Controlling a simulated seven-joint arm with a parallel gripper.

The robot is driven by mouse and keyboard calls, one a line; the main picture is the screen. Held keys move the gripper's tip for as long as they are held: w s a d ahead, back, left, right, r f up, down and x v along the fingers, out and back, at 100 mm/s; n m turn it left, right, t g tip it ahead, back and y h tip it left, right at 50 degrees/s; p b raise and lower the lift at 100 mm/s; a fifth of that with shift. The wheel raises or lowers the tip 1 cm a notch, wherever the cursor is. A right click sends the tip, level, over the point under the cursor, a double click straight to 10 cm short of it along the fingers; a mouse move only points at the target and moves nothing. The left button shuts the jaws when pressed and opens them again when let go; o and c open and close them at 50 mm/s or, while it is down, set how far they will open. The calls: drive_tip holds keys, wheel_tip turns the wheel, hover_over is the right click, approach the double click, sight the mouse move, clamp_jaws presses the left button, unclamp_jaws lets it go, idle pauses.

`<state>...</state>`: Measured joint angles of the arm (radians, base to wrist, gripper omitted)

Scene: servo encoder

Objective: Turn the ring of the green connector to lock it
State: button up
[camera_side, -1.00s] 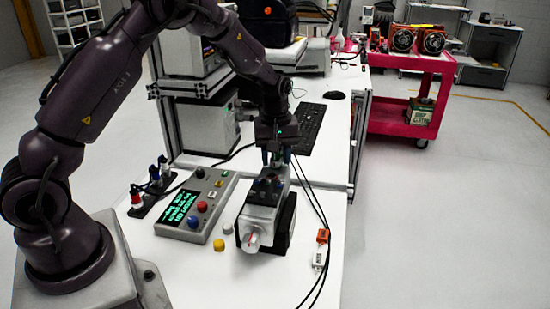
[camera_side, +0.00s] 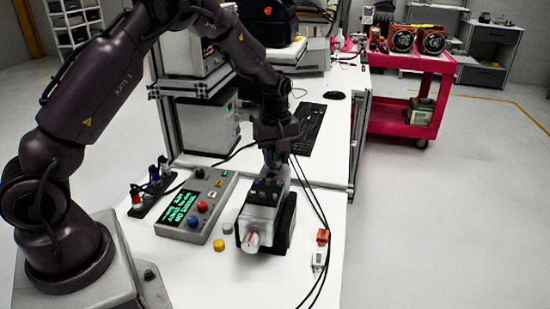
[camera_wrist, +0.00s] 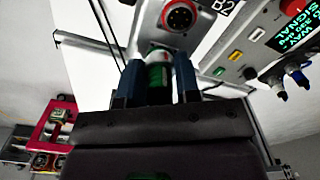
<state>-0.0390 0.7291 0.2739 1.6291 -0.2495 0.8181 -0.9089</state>
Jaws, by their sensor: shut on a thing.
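The green connector (camera_wrist: 157,78) sits between the two blue fingers of my gripper (camera_wrist: 158,85) in the wrist view, with a pale ring (camera_wrist: 160,57) at its far end. The fingers are shut on it from both sides. In the side view my gripper (camera_side: 274,156) reaches down to the back end of the grey and black servo motor (camera_side: 262,212). The connector is too small and covered there to make out. The wrist view shows a red-rimmed round socket (camera_wrist: 180,17) with pins on the motor, beside a "B2" label. How the ring is seated is hidden.
A control box (camera_side: 197,205) with a lit green display and buttons stands left of the motor. Dark cables (camera_side: 315,205) run down its right side, near orange (camera_side: 323,236) and white (camera_side: 319,261) plugs. A holder with several connectors (camera_side: 153,187) lies at the left.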

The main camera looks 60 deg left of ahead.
drive_tip(key=m, duration=0.5)
drive_tip(key=shift+m, duration=0.3)
drive_tip(key=m, duration=0.6)
drive_tip(key=shift+m, duration=0.4)
drive_tip(key=o, duration=0.5)
drive_tip(key=shift+r, duration=4.55)
